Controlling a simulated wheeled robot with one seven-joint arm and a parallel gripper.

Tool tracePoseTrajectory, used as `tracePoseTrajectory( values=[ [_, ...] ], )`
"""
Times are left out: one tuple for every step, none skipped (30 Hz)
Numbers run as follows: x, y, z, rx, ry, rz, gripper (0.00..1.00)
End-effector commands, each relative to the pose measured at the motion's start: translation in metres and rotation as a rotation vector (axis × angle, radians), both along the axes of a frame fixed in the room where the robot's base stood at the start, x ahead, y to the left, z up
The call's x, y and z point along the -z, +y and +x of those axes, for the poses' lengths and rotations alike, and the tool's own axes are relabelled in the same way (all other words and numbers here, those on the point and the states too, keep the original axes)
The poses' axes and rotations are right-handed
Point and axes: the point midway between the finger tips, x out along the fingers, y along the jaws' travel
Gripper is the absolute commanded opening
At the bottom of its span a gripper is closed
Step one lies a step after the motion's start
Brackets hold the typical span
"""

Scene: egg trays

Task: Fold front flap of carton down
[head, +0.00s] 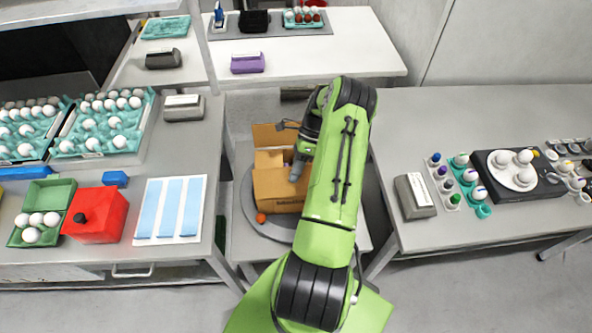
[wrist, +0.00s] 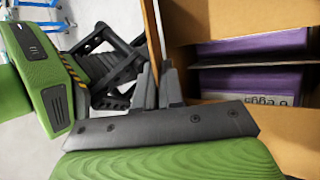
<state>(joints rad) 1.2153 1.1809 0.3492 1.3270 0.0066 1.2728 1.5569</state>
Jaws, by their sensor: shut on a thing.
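The brown cardboard carton (head: 278,190) stands open on a round grey turntable (head: 248,203) in the middle of the head view. One flap (head: 268,134) stands up at its far side. My gripper (head: 297,170) is at the carton's right part, partly hidden by my arm. In the wrist view my gripper (wrist: 158,82) is shut on a cardboard flap (wrist: 153,38), seen edge-on between the fingertips. Purple packs (wrist: 250,80) lie inside the carton beside it. I cannot tell from the head view which flap is held.
An orange ball (head: 261,218) sits on the turntable at the carton's near left corner. Tables stand on both sides: the left one (head: 222,160) holds egg trays and a red box (head: 100,215), the right one (head: 420,120) holds a scale (head: 515,170) and egg cups.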

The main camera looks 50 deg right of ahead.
Motion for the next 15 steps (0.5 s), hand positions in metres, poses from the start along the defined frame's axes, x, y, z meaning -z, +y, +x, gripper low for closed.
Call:
tracePoseTrajectory(
  values=[
    [0.009, -0.002, 0.003, 0.001, 0.025, 0.028, 0.0],
    [0.01, -0.003, 0.004, 0.0, 0.042, 0.047, 0.0],
    [0.013, -0.005, 0.005, 0.0, 0.062, 0.068, 0.0],
    [0.014, -0.005, 0.005, 0.0, 0.076, 0.085, 0.0],
    [0.016, -0.006, 0.006, 0.001, 0.09, 0.1, 0.0],
    [0.017, -0.007, 0.006, 0.001, 0.106, 0.117, 0.0],
    [0.019, -0.007, 0.006, 0.002, 0.118, 0.131, 0.0],
    [0.02, -0.007, 0.007, 0.001, 0.13, 0.142, 0.0],
    [0.021, -0.008, 0.007, 0.001, 0.143, 0.158, 0.0],
    [0.022, -0.009, 0.007, 0.002, 0.153, 0.168, 0.0],
    [0.023, -0.01, 0.008, 0.002, 0.162, 0.178, 0.0],
    [0.024, -0.01, 0.008, 0.001, 0.172, 0.19, 0.0],
    [0.024, -0.011, 0.009, 0.002, 0.179, 0.198, 0.0],
    [0.024, -0.011, 0.009, 0.002, 0.184, 0.205, 0.0],
    [0.024, -0.011, 0.009, 0.002, 0.192, 0.214, 0.0]
  ],
)
